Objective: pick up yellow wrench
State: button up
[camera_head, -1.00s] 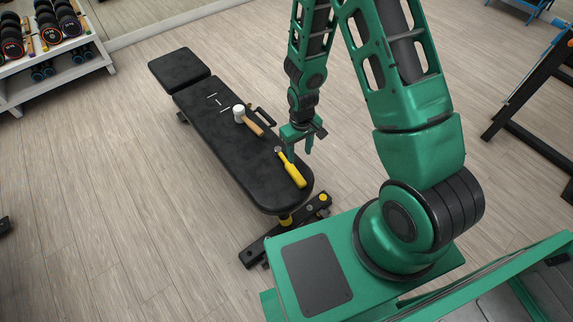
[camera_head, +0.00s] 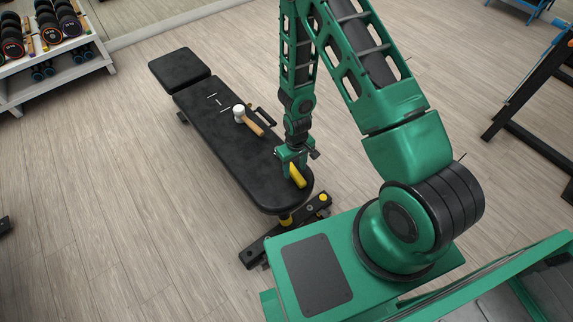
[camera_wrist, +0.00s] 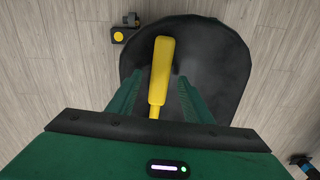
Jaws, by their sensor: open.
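The yellow wrench (camera_head: 298,177) lies on the black bench (camera_head: 222,135), near its front end. In the head view my gripper (camera_head: 290,170) covers most of it, and only part of its yellow handle shows. In the wrist view the yellow handle (camera_wrist: 161,70) lies lengthwise between the two green fingers of my gripper (camera_wrist: 161,85), with a finger on each side and a gap to both. The wrench's other end is hidden below my gripper's body. My gripper is open and holds nothing. I cannot tell its exact height over the bench.
A hammer (camera_head: 253,127) with a white head and wooden handle lies farther back on the bench. A dumbbell rack (camera_head: 95,58) stands at the far left. A black frame (camera_head: 530,90) stands at the right. The wooden floor around the bench is mostly clear.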

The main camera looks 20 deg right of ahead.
jog(key=shift+f, duration=1.3)
grip_shut()
jog(key=shift+r, duration=0.15)
